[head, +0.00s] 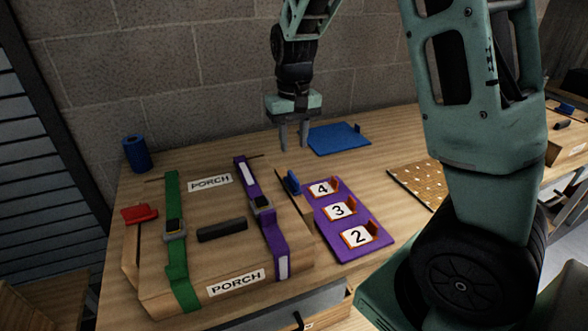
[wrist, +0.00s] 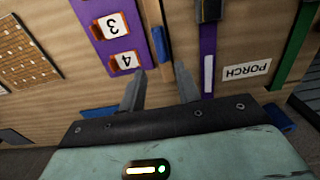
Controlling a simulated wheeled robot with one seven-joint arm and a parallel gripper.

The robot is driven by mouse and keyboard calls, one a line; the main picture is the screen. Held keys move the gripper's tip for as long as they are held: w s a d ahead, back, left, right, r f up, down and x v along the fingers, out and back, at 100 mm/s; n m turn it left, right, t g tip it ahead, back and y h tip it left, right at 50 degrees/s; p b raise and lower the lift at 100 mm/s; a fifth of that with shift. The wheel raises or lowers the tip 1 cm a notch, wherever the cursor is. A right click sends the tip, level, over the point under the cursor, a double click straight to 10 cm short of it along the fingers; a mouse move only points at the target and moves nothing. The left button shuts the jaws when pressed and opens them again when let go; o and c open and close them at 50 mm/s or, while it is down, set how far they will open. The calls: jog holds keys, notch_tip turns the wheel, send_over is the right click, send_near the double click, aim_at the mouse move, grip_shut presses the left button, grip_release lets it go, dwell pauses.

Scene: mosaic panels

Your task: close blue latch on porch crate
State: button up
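The porch crate (head: 215,262) is a wooden box with two white PORCH labels, a green strap and a purple strap. The blue latch (head: 292,182) is on its right side, beside the purple strap, and stands out from the side. It also shows in the wrist view (wrist: 159,45), just beyond the fingertips. My gripper (head: 294,148) is above and behind the crate's back right corner, fingers pointing down. In the wrist view my gripper (wrist: 157,72) has its two fingers spread with nothing between them. It appears apart from the latch.
A red latch (head: 140,213) juts from the crate's left side. A purple panel (head: 372,249) with numbered tiles lies close to the right. A blue tray (head: 338,139) and a blue cylinder (head: 137,154) are at the back. A dotted board (head: 420,184) lies further right.

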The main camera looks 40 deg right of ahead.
aim_at(293, 175)
notch_tip(293, 175, down, 10)
jog(key=shift+r+p, duration=0.15)
jog(key=shift+p, duration=0.35)
grip_shut()
